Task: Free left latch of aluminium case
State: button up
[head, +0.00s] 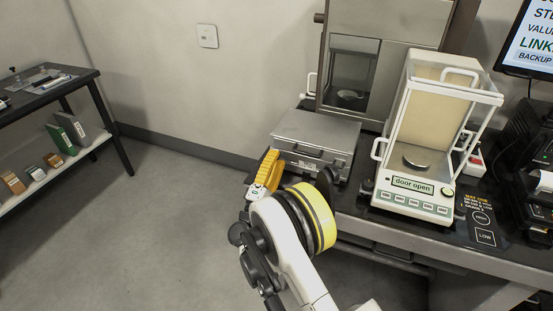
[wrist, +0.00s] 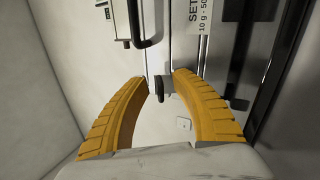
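The aluminium case (head: 318,130) lies flat with its lid down on the left end of the table. A dark handle (head: 306,153) is on its front face. My gripper (head: 265,172) is at the case's front left corner, its yellow fingers pointing up at it. In the wrist view my gripper (wrist: 160,75) is open with nothing held between its fingers. The case front with its white label (wrist: 203,15) shows sideways beyond the right finger.
A glass-sided balance (head: 412,185) stands right of the case, its display reading door open. A grey cabinet (head: 395,75) stands behind. A wall plate (head: 207,36) is on the wall. A shelf table (head: 50,85) is at far left. The floor between is clear.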

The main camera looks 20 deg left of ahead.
jog(key=v, duration=0.7)
jog(key=shift+s, duration=0.25)
jog(key=shift+o, duration=0.5)
jog(key=shift+f, duration=0.1)
